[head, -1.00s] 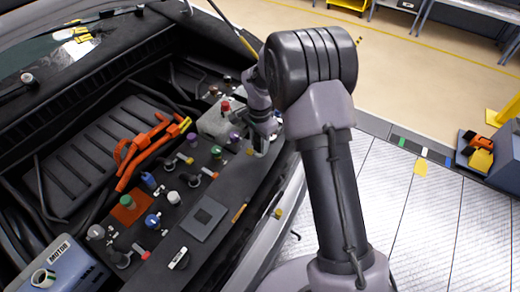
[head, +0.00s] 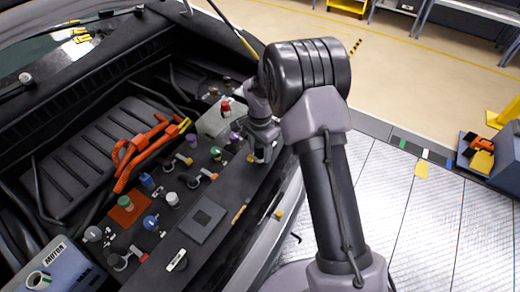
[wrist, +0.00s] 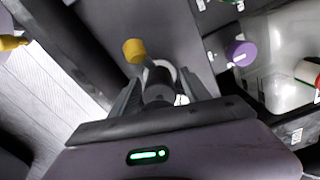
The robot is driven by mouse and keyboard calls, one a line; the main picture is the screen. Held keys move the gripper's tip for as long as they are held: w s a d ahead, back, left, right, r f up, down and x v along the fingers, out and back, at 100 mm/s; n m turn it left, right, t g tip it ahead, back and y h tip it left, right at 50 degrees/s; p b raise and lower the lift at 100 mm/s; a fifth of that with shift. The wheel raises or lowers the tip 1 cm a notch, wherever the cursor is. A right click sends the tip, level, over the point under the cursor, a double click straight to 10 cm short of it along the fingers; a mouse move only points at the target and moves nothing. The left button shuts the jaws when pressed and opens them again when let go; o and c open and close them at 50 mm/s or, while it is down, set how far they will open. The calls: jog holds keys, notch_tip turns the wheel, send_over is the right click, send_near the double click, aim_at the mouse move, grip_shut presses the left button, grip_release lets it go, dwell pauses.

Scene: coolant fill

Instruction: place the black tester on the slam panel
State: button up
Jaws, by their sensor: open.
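A dark cylindrical piece with a pale ring at its far end, apparently the black tester (wrist: 160,88), stands between my fingers in the wrist view. My gripper (wrist: 161,78) is open around it, and I cannot tell whether either finger touches it. In the head view my gripper (head: 262,152) is low at the right end of the slam panel (head: 226,236), the long dark strip along the car's front edge. There the tester is too small and covered to make out.
A yellow cap (wrist: 134,50) is close beyond my left finger. A purple knob (wrist: 240,53) is to the right. Several caps and a flat grey plate (head: 203,220) are farther along.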

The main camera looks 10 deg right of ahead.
notch_tip(320, 180, up, 14)
jog(key=p, duration=0.3)
jog(key=shift+s+f+p, duration=0.15)
jog(key=shift+p, duration=0.2)
jog(key=s+a+r+n+t+y, duration=0.1)
jog(key=s+r+n+t, duration=0.35)
jog(key=s+r, duration=1.35)
jog(key=s+a+n+t+y, duration=0.1)
jog(key=s+n, duration=0.2)
jog(key=s, duration=0.8)
jog(key=shift+a, duration=0.3)
